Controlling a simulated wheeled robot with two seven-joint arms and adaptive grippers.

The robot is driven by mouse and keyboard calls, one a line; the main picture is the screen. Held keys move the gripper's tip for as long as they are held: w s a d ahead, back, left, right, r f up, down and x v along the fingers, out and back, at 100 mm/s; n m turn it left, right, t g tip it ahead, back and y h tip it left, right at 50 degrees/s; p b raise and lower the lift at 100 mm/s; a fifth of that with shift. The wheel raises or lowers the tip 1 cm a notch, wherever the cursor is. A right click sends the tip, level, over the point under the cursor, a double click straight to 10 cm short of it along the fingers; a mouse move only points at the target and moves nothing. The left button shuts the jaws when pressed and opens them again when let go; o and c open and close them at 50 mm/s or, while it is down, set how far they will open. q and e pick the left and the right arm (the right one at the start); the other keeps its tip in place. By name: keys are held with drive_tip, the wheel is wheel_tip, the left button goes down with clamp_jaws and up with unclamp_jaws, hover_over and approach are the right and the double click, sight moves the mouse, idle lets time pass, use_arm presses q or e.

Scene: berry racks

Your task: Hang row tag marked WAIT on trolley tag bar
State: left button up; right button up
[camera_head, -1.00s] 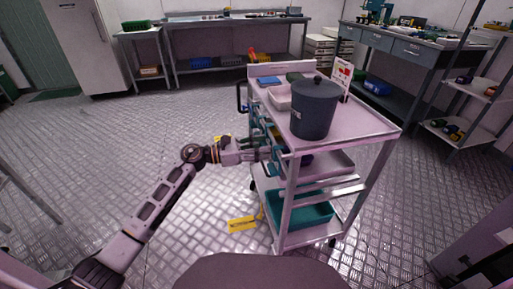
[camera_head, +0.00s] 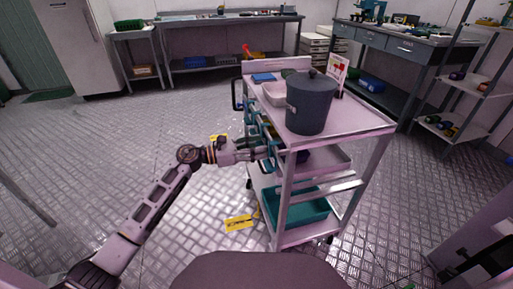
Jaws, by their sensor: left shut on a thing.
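The trolley (camera_head: 365,124) stands right of centre, with a pale top and lower shelves. Several blue-teal pieces (camera_head: 250,117) line its left side; I cannot tell the tag bar apart from them. My left gripper (camera_head: 270,151) reaches in from the left to the trolley's near left side, by the front post. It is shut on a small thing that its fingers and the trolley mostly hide. I cannot read WAIT on any tag, nor tell whether the held thing touches the bar. My right gripper is not in view.
A dark lidded pot (camera_head: 310,103), a white tray (camera_head: 274,93) and a red-and-white sign (camera_head: 338,70) stand on the trolley. A teal bin (camera_head: 305,211) sits on its bottom shelf. A yellow marked plate (camera_head: 238,223) is low beside the trolley. The floor to the left is open.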

use_arm(q)
drive_tip(key=o, duration=1)
drive_tip(key=shift+o, duration=0.2)
drive_tip(key=v, duration=1.2)
drive_tip(key=shift+d+r, duration=0.1)
